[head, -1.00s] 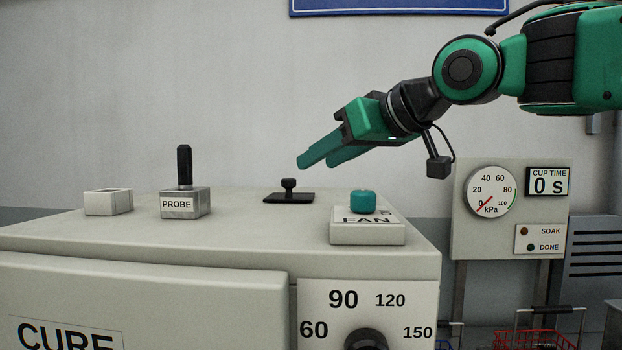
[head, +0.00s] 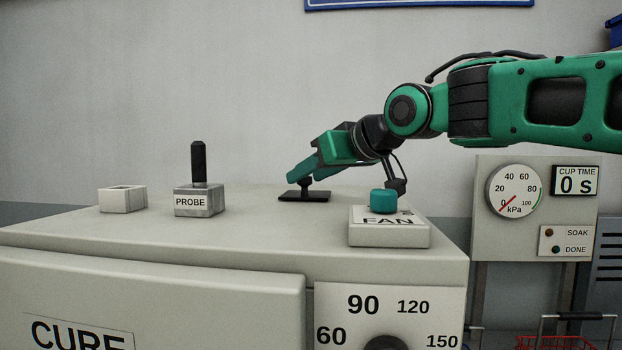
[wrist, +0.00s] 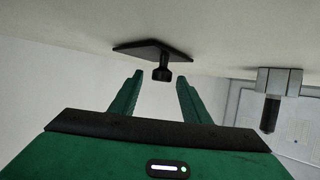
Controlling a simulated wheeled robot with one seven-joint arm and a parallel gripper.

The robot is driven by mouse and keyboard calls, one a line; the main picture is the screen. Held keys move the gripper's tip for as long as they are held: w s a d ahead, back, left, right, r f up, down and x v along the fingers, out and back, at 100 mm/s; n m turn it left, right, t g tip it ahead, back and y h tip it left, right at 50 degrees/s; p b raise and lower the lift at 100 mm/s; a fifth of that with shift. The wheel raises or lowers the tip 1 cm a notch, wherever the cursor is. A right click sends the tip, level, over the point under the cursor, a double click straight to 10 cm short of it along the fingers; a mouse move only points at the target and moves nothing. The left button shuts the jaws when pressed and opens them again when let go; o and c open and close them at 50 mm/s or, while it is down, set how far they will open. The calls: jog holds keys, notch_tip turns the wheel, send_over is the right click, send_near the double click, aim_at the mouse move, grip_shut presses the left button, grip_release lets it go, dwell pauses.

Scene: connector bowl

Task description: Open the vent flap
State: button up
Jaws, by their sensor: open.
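The vent flap is a black flat plate (head: 304,196) with a small knob on the oven's top; the plate also shows in the wrist view (wrist: 140,48). Its knob (wrist: 162,73) lies just past the gap between my fingertips in the wrist view. My gripper (head: 300,179) is open and empty, angled down from the right, with its fingertips close to the knob. In the head view the fingers partly hide the knob. In the wrist view my gripper's two fingers (wrist: 160,80) stand apart, one on each side of the knob. I cannot tell whether they touch it.
On the oven top (head: 270,235) stand a PROBE block (head: 200,200) with a black handle, an empty white socket (head: 122,199) and a FAN box (head: 388,232) with a teal knob (head: 383,201) below my wrist. A gauge panel (head: 535,210) stands at the right.

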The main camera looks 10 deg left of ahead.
jog(key=shift+w+a, duration=0.1)
jog(key=shift+a, duration=0.05)
grip_shut()
